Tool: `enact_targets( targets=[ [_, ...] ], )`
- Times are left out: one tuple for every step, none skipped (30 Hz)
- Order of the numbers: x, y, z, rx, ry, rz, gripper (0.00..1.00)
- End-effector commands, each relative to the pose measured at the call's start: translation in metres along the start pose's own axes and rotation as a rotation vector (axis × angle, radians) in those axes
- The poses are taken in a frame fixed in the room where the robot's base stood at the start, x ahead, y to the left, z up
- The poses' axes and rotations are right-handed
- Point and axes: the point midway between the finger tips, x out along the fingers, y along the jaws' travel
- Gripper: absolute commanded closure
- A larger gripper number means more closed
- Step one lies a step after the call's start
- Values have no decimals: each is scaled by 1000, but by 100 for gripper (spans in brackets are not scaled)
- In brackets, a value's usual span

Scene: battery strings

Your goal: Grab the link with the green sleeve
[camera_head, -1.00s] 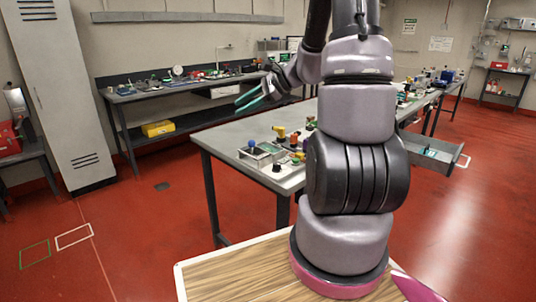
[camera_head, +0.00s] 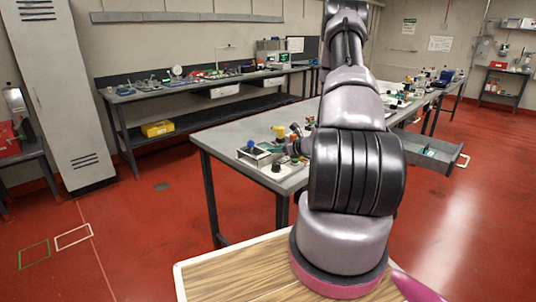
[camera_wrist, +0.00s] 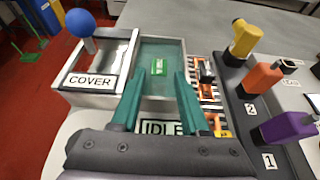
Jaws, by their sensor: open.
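In the wrist view a small green piece (camera_wrist: 159,66), which looks like the green-sleeved link, lies in a shallow grey-green tray (camera_wrist: 176,49). My gripper (camera_wrist: 159,74) is open, its two teal fingers pointing toward the tray with the green piece between and just beyond their tips. Nothing is held. I cannot tell how high the fingertips are above the tray. In the head view my gripper is hidden behind my arm, and the green piece is too small to make out.
A metal box labelled COVER with a blue ball knob (camera_wrist: 81,22) stands left of the tray. Orange-and-metal parts (camera_wrist: 206,95) lie right of it. Farther right stand yellow (camera_wrist: 244,38), orange (camera_wrist: 262,78) and purple (camera_wrist: 287,127) handles. An IDLE label shows below the tray.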

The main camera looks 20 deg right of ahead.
Motion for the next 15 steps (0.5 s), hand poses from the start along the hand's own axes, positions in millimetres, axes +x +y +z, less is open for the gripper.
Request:
enact_targets(
  targets=[
    [4,0,0,-1,-1,0,55],
    [5,0,1,-1,-1,0,55],
    [8,0,1,0,-2,0,55],
    [11,0,1,0,-2,0,55],
    [14,0,0,0,-1,1,55],
    [20,1,0,-1,-1,2,55],
    [25,1,0,-2,-1,3,55],
    [30,1,0,-1,-1,2,55],
    [37,1,1,-1,-2,2,55],
    [41,1,0,-1,-1,2,55],
    [45,1,0,-1,0,3,55],
    [50,0,0,-1,-1,1,55],
    [53,0,1,-1,-2,1,55],
    [55,0,1,-1,-2,1,55],
    [57,0,1,-1,-1,1,55]
  ],
)
